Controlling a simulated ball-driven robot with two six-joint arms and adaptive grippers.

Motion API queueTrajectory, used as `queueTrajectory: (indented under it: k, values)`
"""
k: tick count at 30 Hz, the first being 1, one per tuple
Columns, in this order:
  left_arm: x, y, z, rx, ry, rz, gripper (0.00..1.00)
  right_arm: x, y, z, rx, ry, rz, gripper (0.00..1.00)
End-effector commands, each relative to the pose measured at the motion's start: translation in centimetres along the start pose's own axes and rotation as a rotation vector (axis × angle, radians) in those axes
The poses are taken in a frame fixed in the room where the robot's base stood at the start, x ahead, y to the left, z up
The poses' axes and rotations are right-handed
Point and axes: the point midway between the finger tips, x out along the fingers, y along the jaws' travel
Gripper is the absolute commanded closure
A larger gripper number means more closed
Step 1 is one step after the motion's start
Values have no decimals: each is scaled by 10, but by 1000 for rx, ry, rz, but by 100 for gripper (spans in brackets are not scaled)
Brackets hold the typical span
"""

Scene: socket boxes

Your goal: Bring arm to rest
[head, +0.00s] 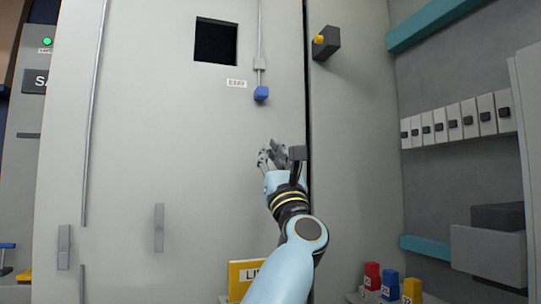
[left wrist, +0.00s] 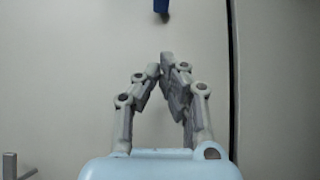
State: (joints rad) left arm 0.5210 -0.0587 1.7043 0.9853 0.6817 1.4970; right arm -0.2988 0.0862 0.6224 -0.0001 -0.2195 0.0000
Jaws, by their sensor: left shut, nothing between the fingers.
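My left gripper (head: 272,156) is in the middle of the head view, at the end of my light blue arm, in front of a grey cabinet panel (head: 150,130). In the left wrist view its fingers (left wrist: 163,65) come together at the tips, shut with nothing between them. A blue plug-like block (head: 261,94) hangs on a grey cable above the gripper, apart from it. Its lower end shows at the top of the left wrist view (left wrist: 161,6). My right gripper is in neither view.
A square dark opening (head: 216,41) is in the panel. A dark box with a yellow knob (head: 326,42) sticks out at upper right. Two handles (head: 159,228) (head: 64,247) are at lower left. Red, blue and yellow blocks (head: 389,285) stand at lower right, below a row of switches (head: 454,123).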

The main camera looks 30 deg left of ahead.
Motion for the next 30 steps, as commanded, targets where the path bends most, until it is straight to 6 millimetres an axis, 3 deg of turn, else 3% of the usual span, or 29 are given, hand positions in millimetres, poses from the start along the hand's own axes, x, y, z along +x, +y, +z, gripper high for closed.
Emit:
queueTrajectory:
  k: [4, 10, 14, 17, 21, 23, 26, 30]
  values:
    - [0, 0, 0, 0, 0, 0, 100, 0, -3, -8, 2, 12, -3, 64]
    - [-4, 0, -4, 6, 7, -6, 100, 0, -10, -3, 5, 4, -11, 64]
    - [-36, 0, -39, 59, 55, -55, 100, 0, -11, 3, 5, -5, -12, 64]
    - [-82, -5, -92, 162, 121, -144, 100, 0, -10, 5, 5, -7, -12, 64]
    - [-169, -15, -173, 400, 194, -360, 100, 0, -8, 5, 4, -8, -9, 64]
    - [-209, -16, -204, 516, 213, -466, 100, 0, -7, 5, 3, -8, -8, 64]
    - [-278, -10, -252, 710, 230, -654, 100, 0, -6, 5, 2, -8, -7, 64]
    - [-381, 12, -309, 965, 224, -937, 100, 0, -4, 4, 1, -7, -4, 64]
